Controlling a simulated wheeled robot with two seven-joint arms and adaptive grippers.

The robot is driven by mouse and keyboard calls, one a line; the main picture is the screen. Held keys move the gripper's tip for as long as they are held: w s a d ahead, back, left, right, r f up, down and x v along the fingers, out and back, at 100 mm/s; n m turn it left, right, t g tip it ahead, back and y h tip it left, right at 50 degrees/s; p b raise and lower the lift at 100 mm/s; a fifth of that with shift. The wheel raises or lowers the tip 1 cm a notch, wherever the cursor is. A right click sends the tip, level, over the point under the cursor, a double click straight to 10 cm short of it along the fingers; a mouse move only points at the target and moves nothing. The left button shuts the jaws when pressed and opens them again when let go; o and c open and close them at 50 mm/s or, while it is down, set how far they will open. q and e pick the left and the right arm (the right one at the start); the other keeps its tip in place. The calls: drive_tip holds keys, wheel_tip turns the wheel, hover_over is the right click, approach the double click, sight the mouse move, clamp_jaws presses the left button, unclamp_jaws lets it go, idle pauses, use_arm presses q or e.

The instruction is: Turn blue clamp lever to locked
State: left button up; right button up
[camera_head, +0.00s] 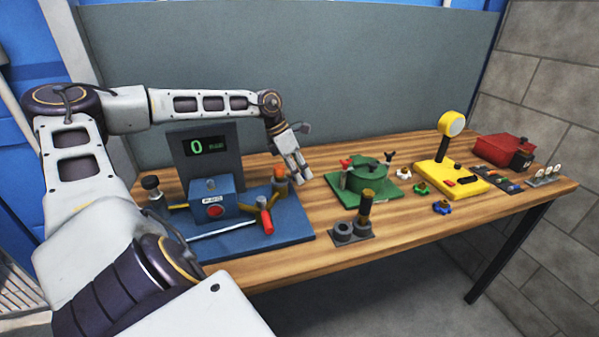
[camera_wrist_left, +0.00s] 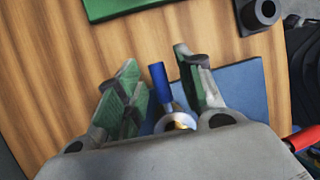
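The blue clamp lever shows in the left wrist view as a short blue handle (camera_wrist_left: 161,82) rising from a shiny round hub (camera_wrist_left: 177,122). It stands between the two green-padded fingers of my left gripper (camera_wrist_left: 155,62), with a visible gap on each side. In the head view my left gripper (camera_head: 299,167) hangs just right of the orange-topped post (camera_head: 280,180) on the blue base plate (camera_head: 295,228). I cannot make out the blue handle in the head view. The lower hub is partly hidden by the gripper body. My right gripper is not in view.
A red-handled lever (camera_head: 266,216) and a blue box (camera_head: 211,200) stand on the same plate, before a display (camera_head: 205,146) reading 0. A green fixture (camera_head: 365,177), a grey block with a post (camera_head: 343,232) and a yellow stand (camera_head: 447,178) are to the right.

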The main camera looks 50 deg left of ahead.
use_arm(q)
drive_tip(key=v, duration=1.2)
drive_tip(key=shift+s+d+f, duration=0.1)
idle(0.8)
